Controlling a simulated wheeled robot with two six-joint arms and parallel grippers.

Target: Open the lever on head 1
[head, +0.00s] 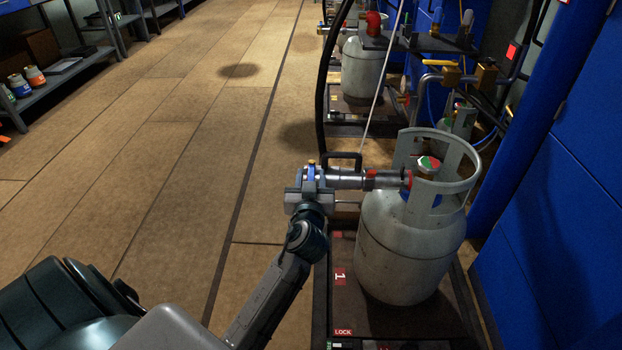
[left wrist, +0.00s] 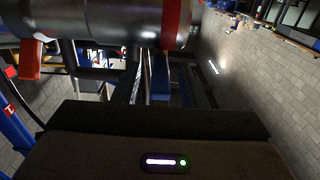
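The filling head 1 (head: 348,179) is a silver tube with a red ring, lying level and meeting the valve of a grey gas cylinder (head: 410,250). A black loop handle (head: 345,155) rises behind the tube. A small blue part with a brass top (head: 311,172) is at its left end. My left gripper (head: 309,188) is at that left end, right by the blue part; its fingertips are hard to make out. In the left wrist view, the silver tube with a red band (left wrist: 172,22) crosses the top close by, with a red piece (left wrist: 29,60) at left. My right gripper is not visible.
The cylinder stands on a dark scale (head: 345,310) marked 1. A second cylinder (head: 362,68) stands on another scale farther back. Blue panels (head: 555,200) close off the right side. A shelf with jars (head: 70,65) is far left. The floor on the left is clear.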

